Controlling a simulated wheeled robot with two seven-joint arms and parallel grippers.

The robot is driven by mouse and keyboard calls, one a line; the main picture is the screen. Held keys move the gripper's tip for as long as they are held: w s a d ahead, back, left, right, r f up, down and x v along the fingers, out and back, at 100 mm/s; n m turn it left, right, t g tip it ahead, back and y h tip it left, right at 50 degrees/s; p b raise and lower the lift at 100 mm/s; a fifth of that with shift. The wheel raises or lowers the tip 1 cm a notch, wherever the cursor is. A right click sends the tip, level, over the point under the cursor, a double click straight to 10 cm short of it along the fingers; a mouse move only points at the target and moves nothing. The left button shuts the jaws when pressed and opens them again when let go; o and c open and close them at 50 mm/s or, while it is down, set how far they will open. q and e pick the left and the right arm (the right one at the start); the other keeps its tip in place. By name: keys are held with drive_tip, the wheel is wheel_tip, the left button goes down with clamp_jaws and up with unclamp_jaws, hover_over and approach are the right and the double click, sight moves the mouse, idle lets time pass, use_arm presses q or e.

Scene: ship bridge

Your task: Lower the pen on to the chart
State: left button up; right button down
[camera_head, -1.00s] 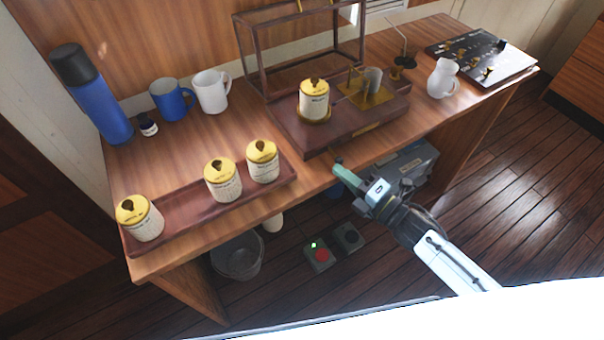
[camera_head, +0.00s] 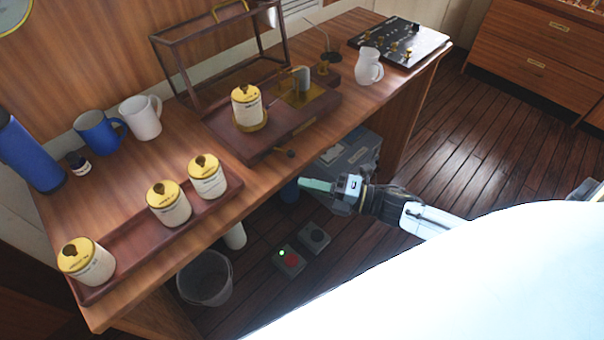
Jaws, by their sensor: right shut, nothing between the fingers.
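The recording instrument has a dark wooden base (camera_head: 275,140) on the desk. A drum (camera_head: 247,110) with a gold top and pale wrap, which looks like the chart, stands on its left part. Brass works (camera_head: 300,92) with a grey cylinder stand right of the drum. The pen is too small to make out, so I cannot tell whether it touches the chart. A small dark knob (camera_head: 287,153) sticks out at the base's front. My right gripper (camera_head: 316,186) is shut and empty, in front of the desk edge, below and right of the knob, apart from it. My left gripper is out of view.
A tray (camera_head: 125,240) holds three similar drums at the front left. Two mugs (camera_head: 98,134), a blue flask (camera_head: 28,158) and a small bottle stand behind. A white jug (camera_head: 368,68) and black board (camera_head: 400,42) are at the right. A bucket (camera_head: 205,279) is below.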

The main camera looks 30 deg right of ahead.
drive_tip(key=v, duration=0.8)
drive_tip(key=shift+w+d+b, duration=0.3)
drive_tip(key=shift+w+d, duration=0.05)
drive_tip(key=s+d+f+m+g+h, duration=0.1)
drive_tip(key=s+d+f+m+h, duration=0.2)
drive_tip(key=f+m+h, duration=0.65)
drive_tip(key=s+d+f+m+g+h, duration=0.1)
drive_tip(key=s+d+f+m+h, duration=0.35)
drive_tip(key=f, duration=1.05)
drive_tip(key=s+a+f+m+g, duration=0.5)
drive_tip(key=s+f, duration=0.3)
drive_tip(key=s, duration=0.4)
drive_tip(key=s+a+f+m+g, duration=0.5)
drive_tip(key=s+a+f+m, duration=0.2)
drive_tip(key=s, duration=0.4)
drive_tip(key=shift+s+f+m+y, duration=0.3)
drive_tip(key=shift+s+f+y, duration=0.05)
drive_tip(key=shift+s+y, duration=0.05)
drive_tip(key=shift+w, duration=0.1)
